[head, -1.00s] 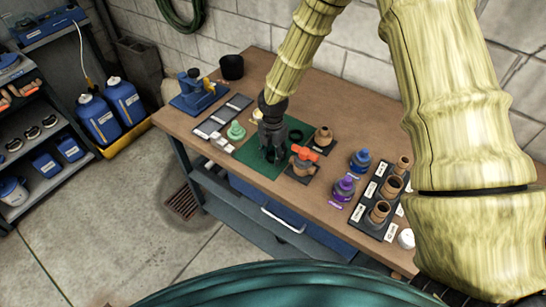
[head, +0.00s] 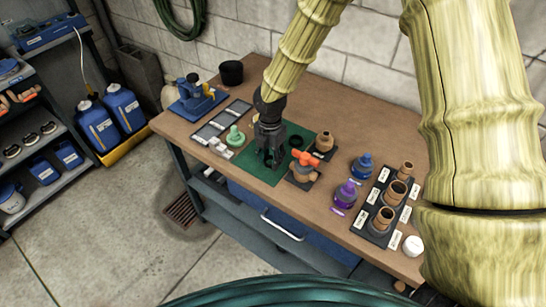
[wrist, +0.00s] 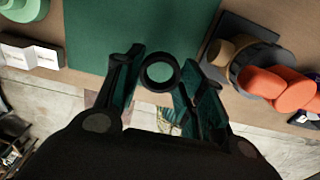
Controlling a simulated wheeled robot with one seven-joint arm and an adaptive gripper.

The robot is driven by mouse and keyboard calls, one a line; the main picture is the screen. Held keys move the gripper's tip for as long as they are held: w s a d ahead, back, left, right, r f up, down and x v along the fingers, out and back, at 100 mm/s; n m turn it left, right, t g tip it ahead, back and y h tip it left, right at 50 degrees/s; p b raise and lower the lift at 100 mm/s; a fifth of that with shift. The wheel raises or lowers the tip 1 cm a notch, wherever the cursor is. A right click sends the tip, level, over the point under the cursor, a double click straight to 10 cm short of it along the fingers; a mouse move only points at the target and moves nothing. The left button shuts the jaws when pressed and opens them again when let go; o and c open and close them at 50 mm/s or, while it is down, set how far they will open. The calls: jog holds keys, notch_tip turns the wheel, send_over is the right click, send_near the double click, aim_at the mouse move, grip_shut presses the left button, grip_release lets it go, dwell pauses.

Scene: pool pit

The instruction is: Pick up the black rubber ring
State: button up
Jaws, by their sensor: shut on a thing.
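A black rubber ring (wrist: 146,79) sits between the fingertips of my gripper (wrist: 160,78) in the wrist view, with green showing through its hole. My gripper is shut on it. In the head view my gripper (head: 269,160) points down over the front part of the green mat (head: 258,176), and its fingers hide the held ring. I cannot tell how far the ring is above the mat. Another dark ring (head: 295,142) lies on the mat to the right of my gripper.
An orange-handled valve (head: 302,167) stands close to the right of my gripper; it also shows in the wrist view (wrist: 265,83). A green stepped piece (head: 235,137) stands to the left. Blue and purple bottles and a rack of brown fittings are farther right.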

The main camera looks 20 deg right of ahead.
jog(key=s+a+r+b, duration=0.1)
jog(key=s+a+b, duration=0.3)
jog(key=s+a, duration=0.4)
jog(key=s, duration=0.2)
jog(key=shift+s+a+r, duration=0.15)
jog(key=shift+s, duration=0.25)
